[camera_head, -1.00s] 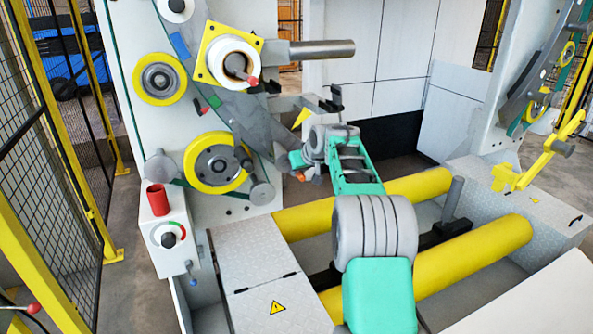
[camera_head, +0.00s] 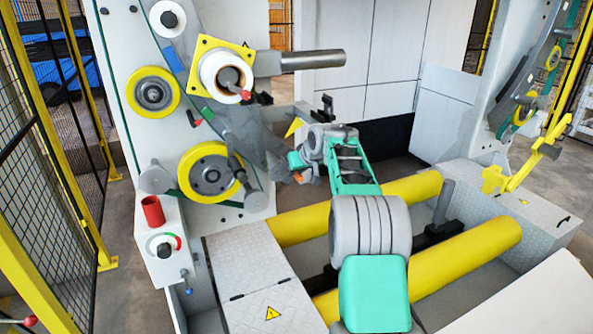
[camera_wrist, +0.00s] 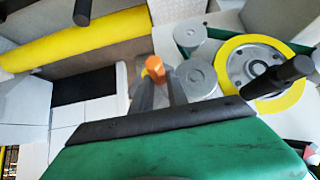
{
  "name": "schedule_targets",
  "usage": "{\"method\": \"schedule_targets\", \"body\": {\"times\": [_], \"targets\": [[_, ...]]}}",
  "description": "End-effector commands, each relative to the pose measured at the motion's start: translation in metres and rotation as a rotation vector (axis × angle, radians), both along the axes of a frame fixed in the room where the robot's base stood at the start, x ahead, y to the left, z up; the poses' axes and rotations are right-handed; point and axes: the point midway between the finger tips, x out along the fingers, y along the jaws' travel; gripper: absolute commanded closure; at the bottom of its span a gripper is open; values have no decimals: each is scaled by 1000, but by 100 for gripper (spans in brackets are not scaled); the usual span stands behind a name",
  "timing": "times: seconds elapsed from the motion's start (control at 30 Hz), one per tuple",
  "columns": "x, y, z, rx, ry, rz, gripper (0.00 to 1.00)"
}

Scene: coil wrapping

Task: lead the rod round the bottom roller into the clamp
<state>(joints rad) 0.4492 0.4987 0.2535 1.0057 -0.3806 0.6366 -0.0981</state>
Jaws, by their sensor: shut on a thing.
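My gripper (camera_wrist: 158,88) is shut on an orange rod (camera_wrist: 154,68), whose rounded end stands out between the grey fingers. In the head view my gripper (camera_head: 297,170) is small and beside the left machine, right of the lower yellow-rimmed wheel (camera_head: 184,172); the rod shows there only as a small orange spot. In the wrist view two grey rollers (camera_wrist: 198,77) stand just right of the fingers, with the yellow-rimmed wheel (camera_wrist: 232,95) beyond. I cannot tell which one is the bottom roller, nor whether the rod touches one. I cannot pick out the clamp.
Two long yellow rollers (camera_head: 470,252) lie across the pit under my arm. A grey shaft (camera_head: 312,60) sticks out from the machine above. A black-tipped bar (camera_head: 327,104) stands behind my wrist. A red cylinder (camera_head: 153,211) stands on the control box at left.

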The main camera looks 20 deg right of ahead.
Motion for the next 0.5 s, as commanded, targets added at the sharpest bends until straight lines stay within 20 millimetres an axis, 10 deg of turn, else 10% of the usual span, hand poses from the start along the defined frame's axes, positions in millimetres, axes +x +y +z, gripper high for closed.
{"method": "schedule_targets", "body": {"times": [0.5], "targets": [[0,-15,44,-1,-3,-1,100]]}}
